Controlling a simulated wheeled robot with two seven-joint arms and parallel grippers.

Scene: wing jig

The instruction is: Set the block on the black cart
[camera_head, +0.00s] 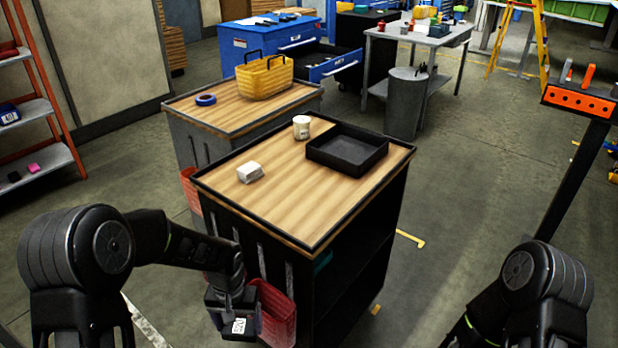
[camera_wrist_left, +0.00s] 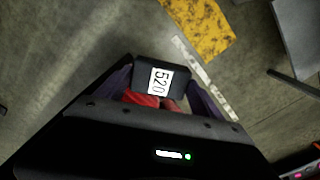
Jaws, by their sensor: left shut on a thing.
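My left gripper (camera_head: 235,308) is shut on a dark block with a white label reading 520; the block shows in the left wrist view (camera_wrist_left: 146,76) between the two fingers. In the head view the gripper and block hang low beside the left front of the black cart (camera_head: 362,245), below the level of its top. The cart has a wooden top with a raised black rim. My right arm comes in at the lower right of the head view; its gripper is out of frame.
On the cart top are a small white box (camera_head: 250,172), a white cup (camera_head: 301,127) and a black tray (camera_head: 347,150). The wood nearest me is clear. A red bin (camera_head: 277,312) hangs on the cart's side. A grey cart with a yellow basket (camera_head: 264,78) stands behind.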

